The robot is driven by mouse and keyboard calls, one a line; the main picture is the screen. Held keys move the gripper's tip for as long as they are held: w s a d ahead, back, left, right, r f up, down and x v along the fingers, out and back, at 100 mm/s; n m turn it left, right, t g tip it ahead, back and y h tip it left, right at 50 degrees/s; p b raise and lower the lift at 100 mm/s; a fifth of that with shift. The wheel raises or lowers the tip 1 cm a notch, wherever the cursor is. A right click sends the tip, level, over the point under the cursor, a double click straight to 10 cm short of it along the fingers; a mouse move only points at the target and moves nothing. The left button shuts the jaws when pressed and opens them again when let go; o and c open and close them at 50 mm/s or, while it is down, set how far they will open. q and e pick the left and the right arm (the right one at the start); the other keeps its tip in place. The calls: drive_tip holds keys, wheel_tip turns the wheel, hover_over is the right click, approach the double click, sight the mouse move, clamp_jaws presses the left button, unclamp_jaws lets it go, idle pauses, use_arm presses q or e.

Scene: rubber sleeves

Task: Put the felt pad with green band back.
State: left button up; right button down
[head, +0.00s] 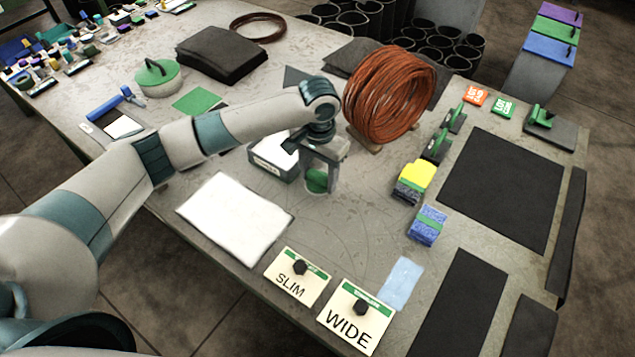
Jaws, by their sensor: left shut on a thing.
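My left gripper (318,172) points down over the middle of the table. It is shut on a small round piece with a green side (317,181) and a pale lower part, which looks like the felt pad with green band. The fingers hide part of it, and I cannot tell whether it touches the table. My right gripper is not in view.
An open-looking box (274,160) stands just left of the gripper. An orange-red coil (390,95) stands behind right. A white sheet (236,217), SLIM (290,287) and WIDE (353,325) signs lie in front. Yellow (416,174) and blue (427,227) blocks stand right.

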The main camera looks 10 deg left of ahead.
sight(317, 185)
use_arm(q)
drive_tip(key=shift+w+a+f, duration=0.1)
drive_tip(key=shift+a, duration=0.05)
wheel_tip(317, 185, down, 3)
drive_tip(key=shift+f+p, duration=0.2)
drive_tip(key=shift+p, duration=0.45)
drive_tip(key=shift+f, duration=0.3)
drive_tip(key=o, duration=1)
drive_tip(key=shift+f, duration=0.1)
